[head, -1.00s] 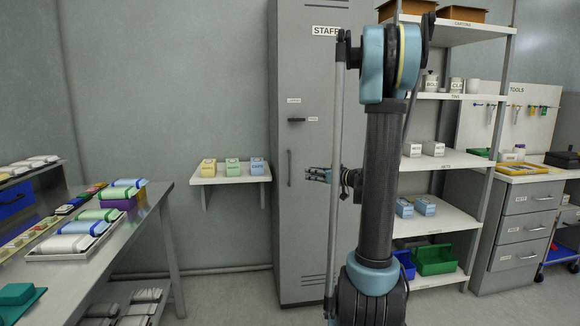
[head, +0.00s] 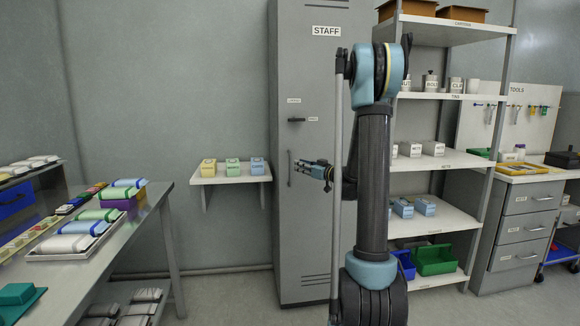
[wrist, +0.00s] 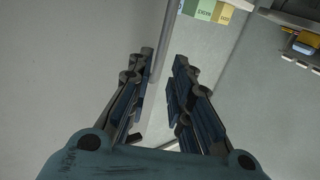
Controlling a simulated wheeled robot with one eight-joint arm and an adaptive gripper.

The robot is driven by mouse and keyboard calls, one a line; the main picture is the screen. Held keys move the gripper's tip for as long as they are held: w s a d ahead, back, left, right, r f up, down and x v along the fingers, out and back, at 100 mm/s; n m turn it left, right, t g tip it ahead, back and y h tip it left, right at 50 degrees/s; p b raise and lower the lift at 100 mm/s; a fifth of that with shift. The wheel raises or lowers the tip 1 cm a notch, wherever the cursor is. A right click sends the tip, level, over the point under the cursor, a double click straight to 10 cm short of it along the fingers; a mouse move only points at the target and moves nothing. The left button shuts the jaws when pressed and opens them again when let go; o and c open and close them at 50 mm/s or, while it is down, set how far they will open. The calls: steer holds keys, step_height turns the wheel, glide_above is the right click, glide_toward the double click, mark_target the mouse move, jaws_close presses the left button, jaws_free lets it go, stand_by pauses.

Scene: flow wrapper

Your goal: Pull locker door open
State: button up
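The grey locker door (head: 313,75), marked STAFF, is flush with its frame and looks closed. Its vertical bar handle (head: 289,168) is near the left edge; it also shows in the wrist view as a grey bar (wrist: 166,35). My gripper (head: 298,163) is open and empty, just right of the handle at mid height. In the wrist view, my fingers (wrist: 162,65) are spread with the bar close to the left fingertip; whether it is between them I cannot tell.
A wall shelf (head: 230,179) with yellow, green and blue boxes is left of the locker. An open rack (head: 455,97) stands to its right. A metal table (head: 110,235) with packs is at left. Floor in front of the locker's left side is clear.

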steer(key=x, duration=0.8)
steer(key=shift+c, duration=0.3)
jaws_close()
